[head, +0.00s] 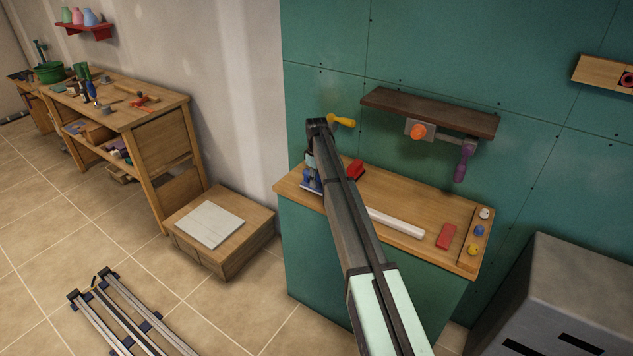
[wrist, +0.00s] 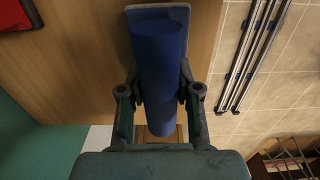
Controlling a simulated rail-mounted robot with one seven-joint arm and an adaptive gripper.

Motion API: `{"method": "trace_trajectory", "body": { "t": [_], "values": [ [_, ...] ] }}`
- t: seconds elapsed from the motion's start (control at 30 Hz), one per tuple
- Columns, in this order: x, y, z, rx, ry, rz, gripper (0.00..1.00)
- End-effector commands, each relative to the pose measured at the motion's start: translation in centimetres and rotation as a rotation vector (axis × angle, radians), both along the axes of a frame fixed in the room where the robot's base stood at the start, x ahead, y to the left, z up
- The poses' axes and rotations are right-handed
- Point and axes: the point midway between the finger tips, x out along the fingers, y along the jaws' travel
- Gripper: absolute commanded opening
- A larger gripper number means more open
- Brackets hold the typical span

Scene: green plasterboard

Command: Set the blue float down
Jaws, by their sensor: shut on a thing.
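The blue float (head: 312,183) shows in the head view at the left end of the wooden worktop (head: 385,205), partly hidden by my arm. My gripper (wrist: 160,94) is shut on this handle, one finger on each side. My gripper (head: 311,163) in the head view is low over the worktop's left end. I cannot tell whether the float's plate touches the wood.
A red tool (head: 355,168) lies close to the right of the float. A white bar (head: 396,222), a red block (head: 446,236) and small coloured knobs (head: 479,231) are further right. A dark shelf (head: 430,112) with a purple-handled tool (head: 464,160) hangs above. Bare wood lies between.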

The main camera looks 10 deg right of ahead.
Motion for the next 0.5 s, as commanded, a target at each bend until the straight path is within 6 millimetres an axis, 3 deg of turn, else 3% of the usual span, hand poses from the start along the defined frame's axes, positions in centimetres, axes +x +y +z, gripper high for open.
{"method": "trace_trajectory", "body": {
  "t": [0.13, 0.5],
  "values": [
    [0.0, 0.0, -1.3, 0.0, 0.0, 0.0, 0.05],
    [0.0, 0.0, -1.8, 0.0, 0.0, 0.0, 0.05]
  ]
}}
